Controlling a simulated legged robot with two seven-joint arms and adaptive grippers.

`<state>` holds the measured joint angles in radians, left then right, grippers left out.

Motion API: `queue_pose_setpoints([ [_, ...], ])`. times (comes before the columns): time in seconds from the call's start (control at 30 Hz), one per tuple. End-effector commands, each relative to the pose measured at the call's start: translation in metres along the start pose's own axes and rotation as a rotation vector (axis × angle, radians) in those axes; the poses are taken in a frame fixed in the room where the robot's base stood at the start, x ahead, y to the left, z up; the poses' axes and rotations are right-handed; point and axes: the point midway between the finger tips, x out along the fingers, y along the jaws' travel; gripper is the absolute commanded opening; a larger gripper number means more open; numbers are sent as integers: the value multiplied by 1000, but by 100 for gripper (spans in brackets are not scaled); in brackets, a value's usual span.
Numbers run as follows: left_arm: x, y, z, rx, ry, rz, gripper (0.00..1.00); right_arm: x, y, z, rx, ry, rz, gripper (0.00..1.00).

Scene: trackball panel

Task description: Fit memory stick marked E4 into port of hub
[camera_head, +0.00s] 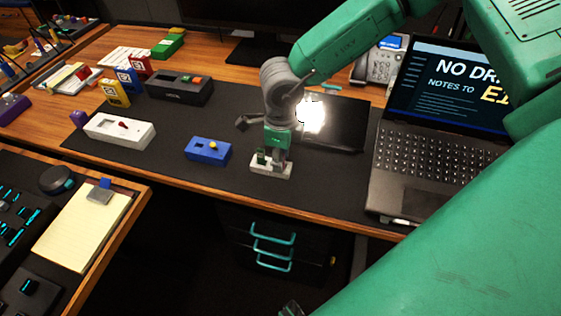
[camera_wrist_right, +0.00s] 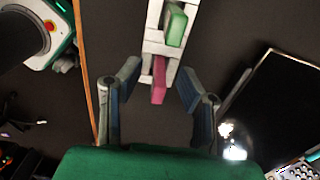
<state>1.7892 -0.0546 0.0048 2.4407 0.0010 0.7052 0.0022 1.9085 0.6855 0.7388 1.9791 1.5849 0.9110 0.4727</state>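The white hub (camera_head: 258,169) lies on the dark mat, below my right gripper (camera_head: 275,160). In the right wrist view the hub (camera_wrist_right: 154,48) carries an upright green stick (camera_wrist_right: 175,26) and, at its near end, a pink-red stick (camera_wrist_right: 159,82). My right gripper (camera_wrist_right: 158,82) is open there, one finger on each side of the pink-red stick, with gaps showing. The green stick also shows in the head view (camera_head: 261,156). I cannot read E4 on any stick, and the port is hard to make out. My left gripper is not recognisable in view.
A blue box (camera_head: 207,151), a white box (camera_head: 119,131) and a black box (camera_head: 180,88) stand to the left. Yellow (camera_head: 113,94) and red (camera_head: 141,67) blocks stand behind. A dark glossy panel (camera_head: 335,122) and a laptop (camera_head: 425,170) are right.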

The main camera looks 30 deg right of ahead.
Motion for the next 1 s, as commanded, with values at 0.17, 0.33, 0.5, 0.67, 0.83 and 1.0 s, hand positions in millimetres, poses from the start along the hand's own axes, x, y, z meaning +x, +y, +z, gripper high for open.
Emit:
queue_pose_setpoints([
  [0.17, 0, 0, 0, 0, 0, 0, 40, 0, 0, 0, -1, 0, 1, 0],
  [0.33, 0, 0, 0, 0, 0, 0, 40, 0, -1, 0, 0, 0, 1, 0],
  [0.5, -1, 0, 0, 0, 0, 0, 40, -3, -1, 0, 0, -1, 0, 0],
  [0.67, -6, 0, 0, 0, 0, 0, 40, -27, -1, 0, -1, -3, -1, 0],
  [0.83, -14, 0, -1, 0, 0, 0, 40, -63, -1, 1, -1, -5, -2, 0],
  [1.0, -18, 0, -1, 0, 0, 0, 40, -89, -1, 0, 0, -2, 0, 0],
])
